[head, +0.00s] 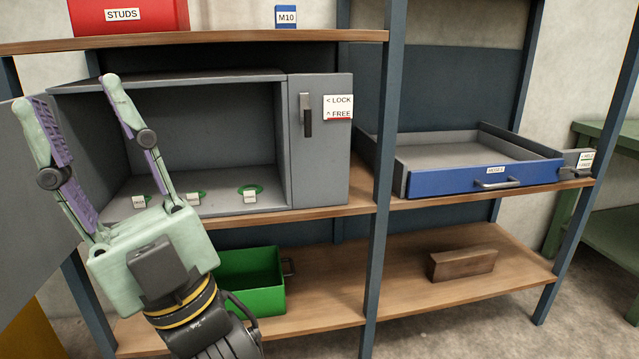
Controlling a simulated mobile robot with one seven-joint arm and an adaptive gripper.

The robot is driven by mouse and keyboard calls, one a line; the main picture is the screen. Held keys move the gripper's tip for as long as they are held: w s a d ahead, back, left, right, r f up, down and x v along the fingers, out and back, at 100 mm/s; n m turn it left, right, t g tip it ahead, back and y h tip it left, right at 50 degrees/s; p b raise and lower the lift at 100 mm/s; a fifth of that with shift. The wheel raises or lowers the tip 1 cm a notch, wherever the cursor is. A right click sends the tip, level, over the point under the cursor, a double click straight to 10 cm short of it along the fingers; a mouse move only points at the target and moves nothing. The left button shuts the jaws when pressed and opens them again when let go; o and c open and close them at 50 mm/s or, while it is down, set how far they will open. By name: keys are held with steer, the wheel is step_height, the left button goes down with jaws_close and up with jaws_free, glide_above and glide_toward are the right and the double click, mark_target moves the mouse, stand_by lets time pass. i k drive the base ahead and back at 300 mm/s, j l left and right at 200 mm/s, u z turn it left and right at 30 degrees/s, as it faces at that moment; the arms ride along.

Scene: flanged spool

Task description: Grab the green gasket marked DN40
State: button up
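Three green rings with white tags lie on the floor of an open grey cabinet (235,78). One is at the left (147,198), one in the middle (183,196), partly covered by a finger, and one at the right (259,188). The tag lettering is too small to read, so I cannot tell which is DN40. My gripper (64,93) is open and empty, its fingers wide apart and pointing up. It appears in front of the cabinet's left side, over the left and middle rings in the picture.
The cabinet door (25,220) stands open at the left. A lever (307,115) beside a LOCK/FREE label is upright. A green bin (255,280) and brown block (462,263) are on the lower shelf. A blue drawer (450,182) is at right, a red STUDS box (160,14) above.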

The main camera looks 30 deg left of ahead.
mark_target(249, 194)
steer(key=i+l, duration=0.1)
steer(key=i, duration=0.4)
steer(key=i+l, duration=0.1)
steer(key=i, duration=0.35)
steer(key=i+l, duration=0.15)
steer(key=i, duration=0.35)
steer(key=i+l+u, duration=0.1)
steer(key=i+u, duration=0.15)
steer(key=u, duration=0.2)
steer(key=i+l+u, duration=0.15)
steer(key=u, duration=0.25)
steer(key=i+l+u, duration=0.25)
steer(key=u, duration=0.2)
steer(key=i+l+u, duration=0.1)
steer(key=u, duration=0.4)
steer(key=i+l+u, duration=0.1)
steer(key=u, duration=0.35)
steer(key=l+u, duration=0.25)
steer(key=u, duration=0.25)
steer(key=i+l+u, duration=0.15)
steer(key=l+u, duration=0.15)
steer(key=u, duration=0.2)
steer(key=l+u, duration=0.45)
steer(key=i+j, duration=0.05)
steer(key=j, duration=0.05)
